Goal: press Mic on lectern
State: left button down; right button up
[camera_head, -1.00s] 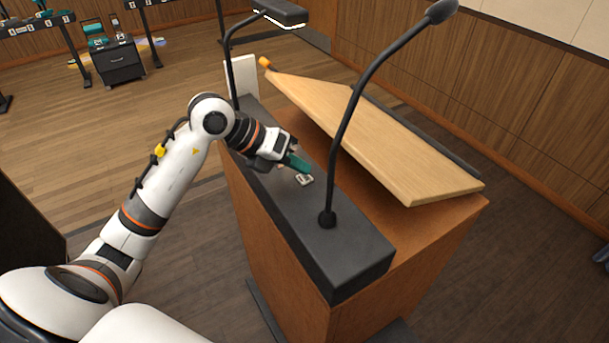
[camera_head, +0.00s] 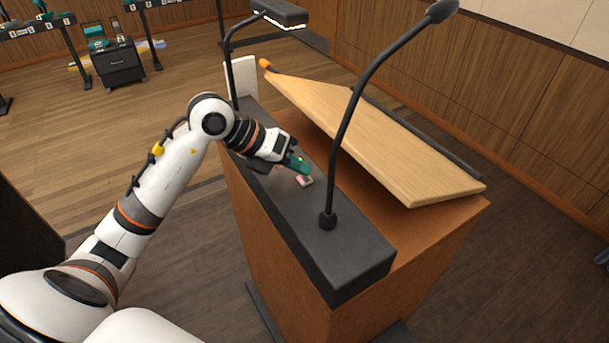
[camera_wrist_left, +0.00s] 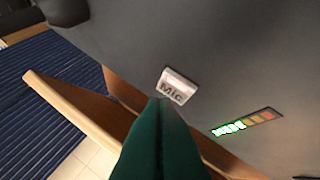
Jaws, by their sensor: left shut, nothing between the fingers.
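The lectern (camera_head: 265,235) has a dark top panel carrying the Mic button (camera_head: 305,181), a small square that shows pinkish red in the head view. In the left wrist view the Mic button (camera_wrist_left: 176,87) is pale with a faint pink tint and reads "Mic". My left gripper (camera_head: 304,169) has green fingers, shut and empty, with tips just beside the button. In the left wrist view the fingertips (camera_wrist_left: 160,103) sit at the button's lower left edge; I cannot tell whether they touch it. My right gripper is not in view.
A gooseneck microphone (camera_head: 345,125) rises from the panel right of the button. A lamp (camera_head: 280,12) stands at the panel's far end. A sloped wooden reading board (camera_head: 385,140) lies to the right. A level meter (camera_wrist_left: 245,122) with lit green segments is near the button.

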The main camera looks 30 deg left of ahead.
aim_at(298, 179)
pick_arm(q)
jog(key=shift+r, duration=0.2)
jog(key=shift+r+p, duration=2)
jog(key=shift+r, duration=0.9)
jog(key=shift+f, duration=0.1)
